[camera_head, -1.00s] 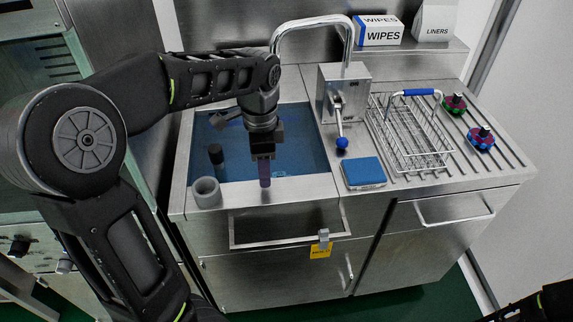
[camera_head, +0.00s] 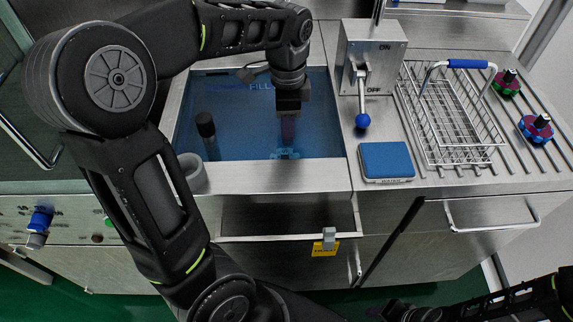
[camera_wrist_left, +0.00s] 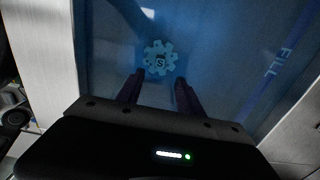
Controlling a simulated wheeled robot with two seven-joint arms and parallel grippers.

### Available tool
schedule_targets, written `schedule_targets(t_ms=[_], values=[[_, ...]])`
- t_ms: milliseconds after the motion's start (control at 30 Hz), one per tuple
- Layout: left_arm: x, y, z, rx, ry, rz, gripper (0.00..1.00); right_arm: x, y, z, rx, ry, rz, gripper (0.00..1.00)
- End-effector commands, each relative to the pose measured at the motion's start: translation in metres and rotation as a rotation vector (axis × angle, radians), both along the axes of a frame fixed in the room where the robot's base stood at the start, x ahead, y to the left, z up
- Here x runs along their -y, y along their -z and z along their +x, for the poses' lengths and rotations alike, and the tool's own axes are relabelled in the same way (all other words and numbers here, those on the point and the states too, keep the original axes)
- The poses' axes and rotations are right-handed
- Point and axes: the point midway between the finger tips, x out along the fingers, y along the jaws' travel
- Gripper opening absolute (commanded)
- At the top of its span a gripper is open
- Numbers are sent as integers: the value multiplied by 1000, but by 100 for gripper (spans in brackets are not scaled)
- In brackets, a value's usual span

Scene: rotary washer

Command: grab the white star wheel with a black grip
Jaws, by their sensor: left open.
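The white star wheel (camera_wrist_left: 152,50) lies under the blue water of the sink and looks pale blue. In the head view the wheel (camera_head: 285,155) is small, near the sink's front wall, and partly hidden by my left fingers. My left gripper (camera_head: 288,138) points down over the wheel. In the wrist view its two fingers (camera_wrist_left: 160,80) are apart, with nothing between them, and the wheel shows just beyond their tips. The height gap is unclear. My right gripper (camera_head: 402,312) is dark, low at the bottom right.
A black-topped post (camera_head: 208,135) stands in the sink, left of the gripper. A grey ring (camera_head: 192,172) sits at the front-left rim. A blue sponge (camera_head: 386,160), a lever with a blue knob (camera_head: 362,121) and a wire basket (camera_head: 455,150) are on the right.

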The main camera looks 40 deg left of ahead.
Motion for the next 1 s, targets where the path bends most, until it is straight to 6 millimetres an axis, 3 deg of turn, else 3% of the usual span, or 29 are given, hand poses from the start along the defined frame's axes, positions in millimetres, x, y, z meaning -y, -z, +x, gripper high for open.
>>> schedule_targets(t_ms=[33, 100, 467, 733, 1000], values=[[0, 12, 0, 0, 0, 0, 44, 0, 12, 0, 0, 0, 0, 36], [0, 16, 0, 0, 0, 0, 44, 0, 16, 0, 1, -1, 0, 36], [0, 15, 0, 0, 0, 0, 44, 0, 15, 0, 1, -1, 0, 36], [0, 39, -1, -1, 0, 0, 44, 0, 18, 0, 1, -1, 0, 36], [0, 41, 0, 0, 0, 0, 44, 0, 18, 0, 1, -1, 0, 36]])
